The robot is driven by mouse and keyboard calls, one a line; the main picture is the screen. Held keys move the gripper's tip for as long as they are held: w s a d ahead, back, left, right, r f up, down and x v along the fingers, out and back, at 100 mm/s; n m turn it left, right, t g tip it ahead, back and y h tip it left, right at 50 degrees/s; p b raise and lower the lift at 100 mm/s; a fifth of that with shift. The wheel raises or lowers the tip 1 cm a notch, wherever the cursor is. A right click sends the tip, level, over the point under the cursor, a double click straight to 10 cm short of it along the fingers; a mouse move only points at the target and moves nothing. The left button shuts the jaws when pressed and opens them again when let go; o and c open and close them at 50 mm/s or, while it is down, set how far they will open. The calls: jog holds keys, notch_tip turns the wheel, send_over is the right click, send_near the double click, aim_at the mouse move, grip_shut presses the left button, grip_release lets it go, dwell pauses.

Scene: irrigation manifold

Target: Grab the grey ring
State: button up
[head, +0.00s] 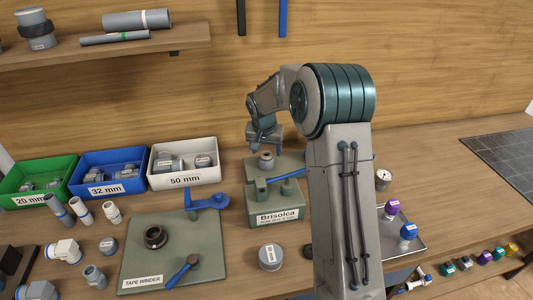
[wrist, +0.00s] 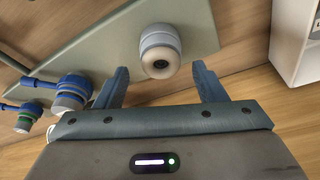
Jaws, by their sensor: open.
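A grey round fitting with a ring-like collar and a dark centre (wrist: 160,44) shows in the wrist view, standing on a grey-green plate (wrist: 105,35). It looks like the small grey piece (head: 266,161) on the green Brisolca block (head: 288,211) in the head view. I cannot tell for certain that it is the grey ring. My gripper (wrist: 160,72) is open, one finger on each side of the lower part of the fitting, with gaps visible. In the head view my gripper (head: 265,147) is just above the block. A darker ring (head: 155,237) lies on the tape winder plate (head: 200,262).
Green (head: 38,198), blue (head: 108,190) and white (head: 185,181) bins stand at the back left. Blue handles (head: 285,176) and (head: 207,202) stick out near the block and winder. A grey cap (head: 270,257) stands in front. Loose fittings crowd the left.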

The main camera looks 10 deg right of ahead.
jog(key=shift+w+f, duration=0.1)
jog(key=shift+f, duration=0.4)
jog(key=c, duration=1)
